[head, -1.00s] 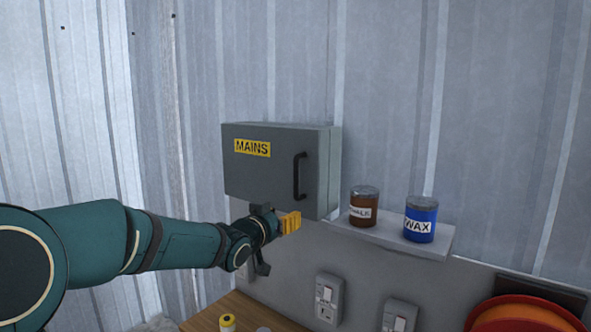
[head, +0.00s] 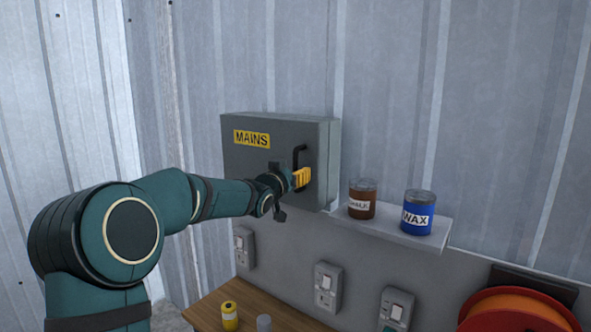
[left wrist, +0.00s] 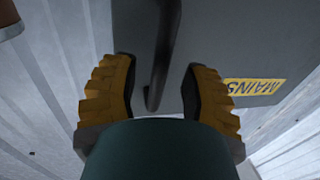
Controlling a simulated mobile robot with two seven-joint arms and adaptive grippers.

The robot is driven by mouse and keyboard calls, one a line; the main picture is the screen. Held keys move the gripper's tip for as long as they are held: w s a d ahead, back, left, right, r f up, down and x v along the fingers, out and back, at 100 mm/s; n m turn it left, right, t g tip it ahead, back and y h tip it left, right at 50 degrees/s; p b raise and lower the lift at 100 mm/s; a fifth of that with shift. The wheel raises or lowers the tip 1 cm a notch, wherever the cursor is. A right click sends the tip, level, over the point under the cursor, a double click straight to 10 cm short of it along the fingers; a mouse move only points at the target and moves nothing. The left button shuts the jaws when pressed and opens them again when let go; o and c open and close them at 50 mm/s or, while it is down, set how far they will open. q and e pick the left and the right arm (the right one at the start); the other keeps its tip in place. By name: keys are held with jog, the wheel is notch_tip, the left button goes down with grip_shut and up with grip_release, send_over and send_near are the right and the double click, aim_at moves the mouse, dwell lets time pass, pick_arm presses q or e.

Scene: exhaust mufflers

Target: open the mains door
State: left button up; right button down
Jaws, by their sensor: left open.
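The grey mains box (head: 240,168) hangs on the wall with its door shut. It carries a yellow MAINS label (head: 252,138), and a black bar handle (head: 300,157) stands upright near the door's right edge. My left gripper (head: 302,178) is at the lower part of the handle, partly hiding it. In the left wrist view the open yellow-padded fingers (left wrist: 157,88) lie on either side of the black handle (left wrist: 163,55), with gaps on both sides. The label also shows there (left wrist: 252,86). My right gripper is not in view.
A shelf (head: 400,232) right of the box holds a brown can (head: 362,200) and a blue WAX can (head: 418,213). Below are wall switches (head: 328,287), an orange reel (head: 520,312) and a wooden bench (head: 205,308) with a yellow container (head: 229,316).

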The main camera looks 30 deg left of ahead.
pick_arm(q)
jog(key=shift+w, duration=0.75)
jog(key=shift+o, duration=0.2)
grip_shut()
jog(key=shift+s+a, duration=0.1)
jog(key=shift+s, duration=0.1)
